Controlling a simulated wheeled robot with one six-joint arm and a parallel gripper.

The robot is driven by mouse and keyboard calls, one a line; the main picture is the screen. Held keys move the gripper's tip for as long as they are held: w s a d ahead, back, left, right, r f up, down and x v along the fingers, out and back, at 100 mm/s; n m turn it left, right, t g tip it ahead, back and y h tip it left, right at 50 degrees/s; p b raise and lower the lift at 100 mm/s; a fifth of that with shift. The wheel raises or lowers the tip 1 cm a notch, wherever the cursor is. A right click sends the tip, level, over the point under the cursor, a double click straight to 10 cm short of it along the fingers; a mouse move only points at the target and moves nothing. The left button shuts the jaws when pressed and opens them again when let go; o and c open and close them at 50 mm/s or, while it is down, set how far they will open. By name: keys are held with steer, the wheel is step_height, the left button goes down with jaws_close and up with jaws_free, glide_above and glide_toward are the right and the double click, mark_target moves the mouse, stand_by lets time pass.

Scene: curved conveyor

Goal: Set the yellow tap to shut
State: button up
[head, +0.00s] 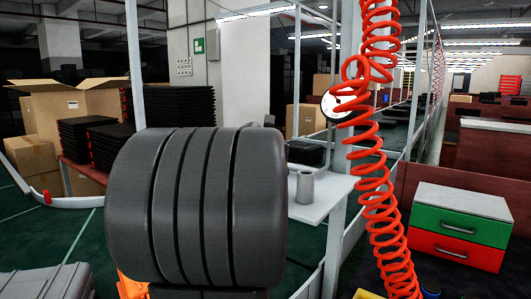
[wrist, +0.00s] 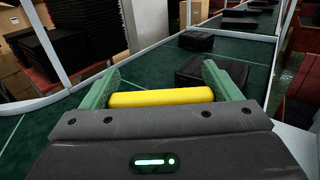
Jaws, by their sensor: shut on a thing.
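In the wrist view, my gripper (wrist: 161,82) has its two green fingers at either end of a yellow bar (wrist: 160,98), which looks like the handle of the yellow tap. The gripper is shut on this bar, and the bar lies crosswise between the fingers. The rest of the tap, its body and any pipe, is hidden, so I cannot tell its setting. In the head view, neither the gripper nor the tap shows clearly; my dark grey arm fills the lower middle.
A red coiled hose (head: 375,190) hangs by a grey post, near a round gauge (head: 328,106). A green-and-red drawer box (head: 461,224) stands at right. In the wrist view, black boxes (wrist: 197,41) sit on a green surface ahead, bordered by pale rails.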

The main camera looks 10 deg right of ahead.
stand_by(0.4)
steer(key=o, duration=1.3)
steer(key=shift+c, duration=0.2)
steer(key=shift+s, duration=0.1)
steer(key=shift+s+a, duration=0.25)
steer(key=shift+s, duration=1.6)
steer(key=shift+s+a, duration=0.2)
steer(key=shift+s, duration=1.6)
